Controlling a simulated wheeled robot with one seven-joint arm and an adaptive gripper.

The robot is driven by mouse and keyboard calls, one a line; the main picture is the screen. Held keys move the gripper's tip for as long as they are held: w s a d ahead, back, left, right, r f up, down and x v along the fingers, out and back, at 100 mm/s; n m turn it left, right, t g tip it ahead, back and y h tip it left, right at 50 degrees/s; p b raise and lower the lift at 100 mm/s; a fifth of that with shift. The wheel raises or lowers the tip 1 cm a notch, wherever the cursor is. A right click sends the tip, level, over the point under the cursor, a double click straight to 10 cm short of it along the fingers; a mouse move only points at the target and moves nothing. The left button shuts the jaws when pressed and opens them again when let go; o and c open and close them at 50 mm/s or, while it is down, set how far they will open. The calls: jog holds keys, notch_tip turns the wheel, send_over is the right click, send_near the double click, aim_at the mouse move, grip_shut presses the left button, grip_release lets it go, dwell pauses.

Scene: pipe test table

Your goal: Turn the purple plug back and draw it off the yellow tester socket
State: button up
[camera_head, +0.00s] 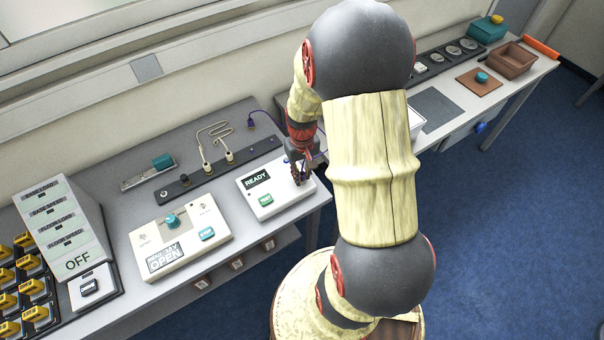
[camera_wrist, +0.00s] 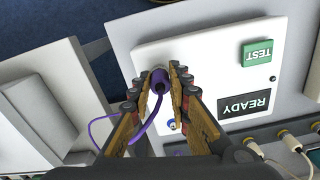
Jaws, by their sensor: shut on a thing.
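My gripper (camera_wrist: 164,72) is shut on the purple plug (camera_wrist: 160,82), with one finger on each side of it. The plug is over the white tester box, near the edge opposite its sockets strip. Its purple cable (camera_wrist: 147,128) curves down between the fingers. The yellow socket is hidden under the plug and fingers, so I cannot tell how far the plug sits on it. In the head view my gripper (camera_head: 300,172) is at the right end of the tester box (camera_head: 262,212), and the plug is hidden there. The tester's display (camera_wrist: 246,103) reads READY.
A green TEST button (camera_wrist: 257,53) is on the tester box. Behind it stands a dark strip (camera_head: 214,176) with white plugs (camera_head: 229,157). A controller box (camera_head: 180,236) reading OPEN stands to the left. A dark mat (camera_head: 437,108) lies beyond my arm on the right.

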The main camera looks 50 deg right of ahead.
grip_shut()
jog(key=n, duration=0.3)
jog(key=shift+n+p, duration=0.3)
jog(key=shift+n, duration=0.8)
jog(key=shift+n, duration=2.6)
jog(key=n+p, duration=0.1)
jog(key=n, duration=0.2)
jog(key=shift+n, duration=0.3)
jog(key=shift+r, duration=0.15)
